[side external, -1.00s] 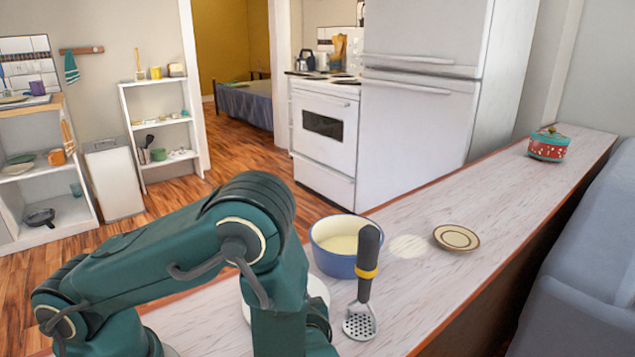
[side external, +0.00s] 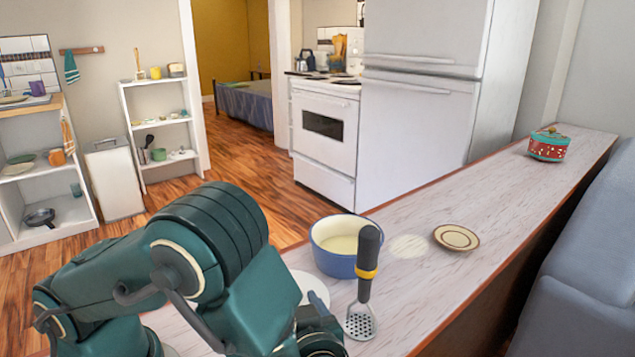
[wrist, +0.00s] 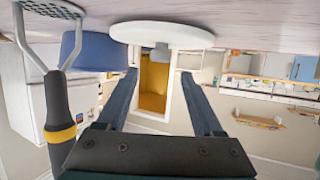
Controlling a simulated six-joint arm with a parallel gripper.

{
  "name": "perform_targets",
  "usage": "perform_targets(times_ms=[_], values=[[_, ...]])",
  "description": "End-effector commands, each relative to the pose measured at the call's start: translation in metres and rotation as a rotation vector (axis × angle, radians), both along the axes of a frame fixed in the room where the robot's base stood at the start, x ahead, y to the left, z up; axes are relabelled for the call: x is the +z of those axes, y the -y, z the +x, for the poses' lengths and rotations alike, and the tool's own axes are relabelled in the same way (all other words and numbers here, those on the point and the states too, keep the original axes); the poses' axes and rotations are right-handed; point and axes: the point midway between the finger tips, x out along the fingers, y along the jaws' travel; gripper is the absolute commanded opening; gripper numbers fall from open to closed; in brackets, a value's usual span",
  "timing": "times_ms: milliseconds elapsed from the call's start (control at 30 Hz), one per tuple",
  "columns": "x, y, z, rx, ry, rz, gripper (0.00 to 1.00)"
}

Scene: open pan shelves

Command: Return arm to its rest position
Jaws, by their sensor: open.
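My gripper (side external: 320,335) is low at the bottom of the side view, mostly hidden by my own green arm. In the wrist view, which is upside down, its two fingers (wrist: 158,75) stand wide apart with nothing between them. A white round disc (side external: 311,285) lies on the counter (side external: 430,285) just beyond the gripper. In the wrist view, the disc (wrist: 150,31) shows a small knob. A potato masher (side external: 367,268) with a dark grey handle and yellow band stands upright right of the gripper, apart from it.
A blue pot (side external: 332,262) with a cream inside stands behind the masher. A small brown-rimmed plate (side external: 456,238) lies to its right. A red patterned pot (side external: 548,147) stands at the counter's far end. Open shelves (side external: 160,125) stand at the back left. The counter between plate and red pot is clear.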

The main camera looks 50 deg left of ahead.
Motion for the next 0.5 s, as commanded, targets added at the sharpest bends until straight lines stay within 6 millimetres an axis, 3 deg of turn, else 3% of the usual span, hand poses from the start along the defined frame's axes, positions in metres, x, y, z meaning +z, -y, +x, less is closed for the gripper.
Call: perform_targets(times_ms=[133,500], values=[[0.0036,0.0097,-0.0043,0.0,-0.001,-0.002,0.68],[0.0067,0.0115,-0.0038,0.0,0.011,-0.007,0.68]])
